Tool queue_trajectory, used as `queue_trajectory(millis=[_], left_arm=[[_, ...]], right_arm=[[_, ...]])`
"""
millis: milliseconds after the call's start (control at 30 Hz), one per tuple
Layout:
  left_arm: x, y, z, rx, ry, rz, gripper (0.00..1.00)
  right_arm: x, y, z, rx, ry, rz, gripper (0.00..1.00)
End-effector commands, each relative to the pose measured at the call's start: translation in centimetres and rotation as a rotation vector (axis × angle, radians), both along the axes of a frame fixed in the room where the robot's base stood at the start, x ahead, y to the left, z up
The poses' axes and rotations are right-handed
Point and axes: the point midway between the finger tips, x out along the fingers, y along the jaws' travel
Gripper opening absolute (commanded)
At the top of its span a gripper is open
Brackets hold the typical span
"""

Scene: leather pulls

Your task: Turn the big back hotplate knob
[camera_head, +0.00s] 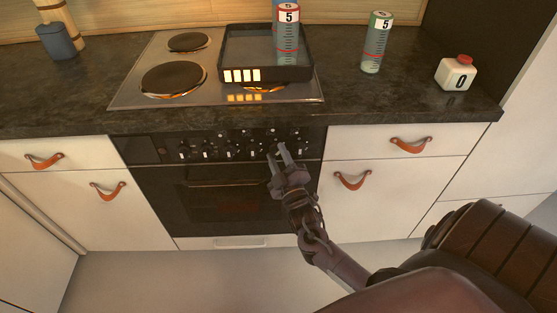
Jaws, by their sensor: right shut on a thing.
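A row of small dark knobs with white marks (230,153) runs along the black control panel of the oven. My right gripper (281,151) reaches up to the right part of this row and is shut on a knob there. Its fingers hide most of that knob, so I cannot tell how it is turned or which hotplate it serves. The cooktop (135,92) above has a back left hotplate (189,42) and a larger front left hotplate (174,78). A dark square pan (298,74) covers most of the right side. My left gripper is out of view.
A clear cylinder marked 5 (287,42) stands in or behind the pan. The oven handle (212,182) lies below the knobs. White drawers have leather pulls (411,144).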

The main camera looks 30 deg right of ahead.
Motion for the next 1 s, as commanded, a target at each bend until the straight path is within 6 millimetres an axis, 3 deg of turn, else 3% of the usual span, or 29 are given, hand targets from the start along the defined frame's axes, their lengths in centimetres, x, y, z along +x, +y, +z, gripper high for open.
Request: queue_trajectory(millis=[433, 1000], left_arm=[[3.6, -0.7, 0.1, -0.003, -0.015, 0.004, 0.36], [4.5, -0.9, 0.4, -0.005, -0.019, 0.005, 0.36]], right_arm=[[0.1, 0.1, -0.4, 0.254, -0.152, -0.001, 0.12], [0.1, 0.1, -0.3, 0.317, -0.190, -0.001, 0.12]])
